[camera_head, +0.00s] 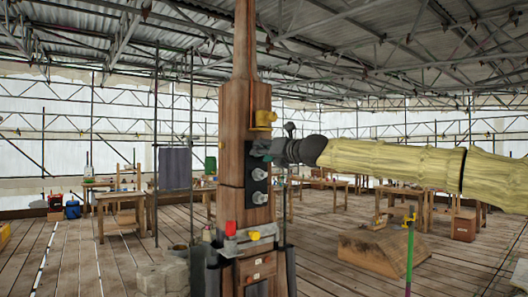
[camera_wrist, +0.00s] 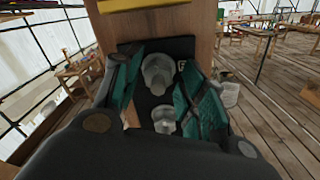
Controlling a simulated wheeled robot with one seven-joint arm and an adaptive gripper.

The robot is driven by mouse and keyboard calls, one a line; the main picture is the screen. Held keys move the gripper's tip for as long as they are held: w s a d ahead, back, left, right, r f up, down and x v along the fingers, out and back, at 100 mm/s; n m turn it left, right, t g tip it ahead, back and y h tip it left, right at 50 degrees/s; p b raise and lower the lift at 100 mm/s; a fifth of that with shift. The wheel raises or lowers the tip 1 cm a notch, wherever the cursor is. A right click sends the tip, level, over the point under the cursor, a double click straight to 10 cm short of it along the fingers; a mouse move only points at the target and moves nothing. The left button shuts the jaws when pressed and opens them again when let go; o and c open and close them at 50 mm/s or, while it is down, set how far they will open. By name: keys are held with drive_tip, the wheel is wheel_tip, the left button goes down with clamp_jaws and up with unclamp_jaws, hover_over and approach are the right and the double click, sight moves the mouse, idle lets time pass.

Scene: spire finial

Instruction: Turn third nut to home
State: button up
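A dark plate (camera_head: 258,160) is fixed to the front of the wooden spire post (camera_head: 231,150). Two pale metal nuts show on it in the head view, a middle one (camera_head: 259,174) and a lower one (camera_head: 259,198). My gripper (camera_head: 262,149) is at the plate's upper part, hiding what lies behind it. In the wrist view, an upper nut (camera_wrist: 158,73) stands between the teal finger pads of my gripper (camera_wrist: 160,72), with a gap visible on its right. Another nut (camera_wrist: 164,119) shows nearer, also between the fingers. The fingers are apart. Any nut below it is hidden by my gripper.
A yellow bracket (camera_head: 263,120) sticks out above the plate. A wooden block (camera_head: 383,250) lies on the plank floor at right. Workbenches stand farther back.

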drive_tip(key=shift+r, duration=0.15)
drive_tip(key=v, duration=1.2)
idle(0.6)
